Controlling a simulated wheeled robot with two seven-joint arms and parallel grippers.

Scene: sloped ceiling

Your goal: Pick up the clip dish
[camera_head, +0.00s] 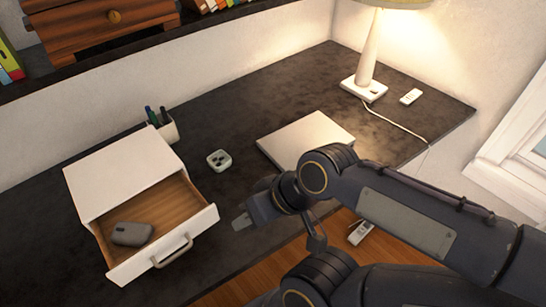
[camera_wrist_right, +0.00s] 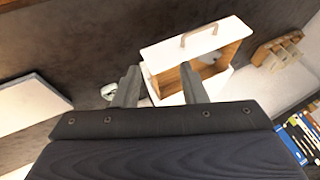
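The clip dish, as I take it, is a small pale, rounded-square thing with dark spots (camera_head: 218,160), lying on the dark desk between the drawer box and the flat silver slab. In the right wrist view a pale greenish thing, likely the same dish (camera_wrist_right: 107,92), shows partly behind the left-hand finger. My right gripper (camera_head: 242,221) is above the desk, nearer the front edge than the dish and apart from it. In the right wrist view its two fingers (camera_wrist_right: 160,85) stand apart with nothing between them. My left gripper is not in view.
A white drawer box (camera_head: 122,172) has its drawer pulled out with a grey rounded thing (camera_head: 132,233) inside. A pen cup (camera_head: 163,128) stands behind it. A silver slab (camera_head: 305,140), a lamp (camera_head: 366,60) and a small white device (camera_head: 410,96) are to the right.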

